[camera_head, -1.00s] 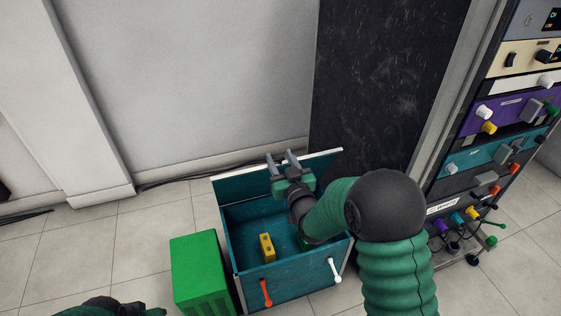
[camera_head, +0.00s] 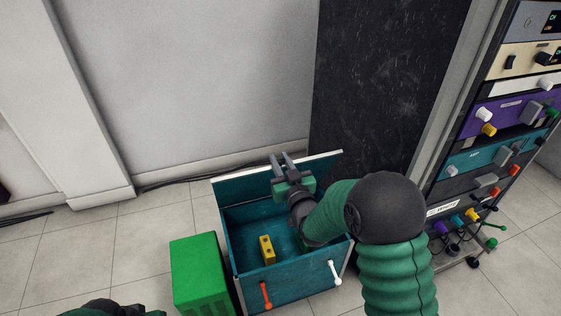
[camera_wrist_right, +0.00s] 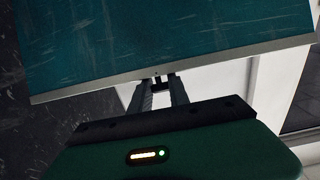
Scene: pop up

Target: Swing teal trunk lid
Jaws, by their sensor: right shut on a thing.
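The teal trunk (camera_head: 310,283) stands on the floor with its lid (camera_head: 240,185) raised at the back, tilted up against the wall side. The lid has a pale edge and shows large in the right wrist view (camera_wrist_right: 170,40). My right gripper (camera_head: 282,158) is at the lid's upper edge, its fingers shut on that edge. In the right wrist view the fingers (camera_wrist_right: 158,88) meet the pale rim. My right arm hides part of the trunk's right side. Of my left arm only a dark piece shows at the bottom left; its gripper is out of view.
A yellow block (camera_head: 267,249) lies inside the trunk. A green box (camera_head: 200,275) stands left of it. Orange (camera_head: 266,294) and white (camera_head: 335,272) latches are on the trunk's front. A dark panel (camera_head: 375,90) stands behind, an equipment rack (camera_head: 500,130) at right. Floor at left is clear.

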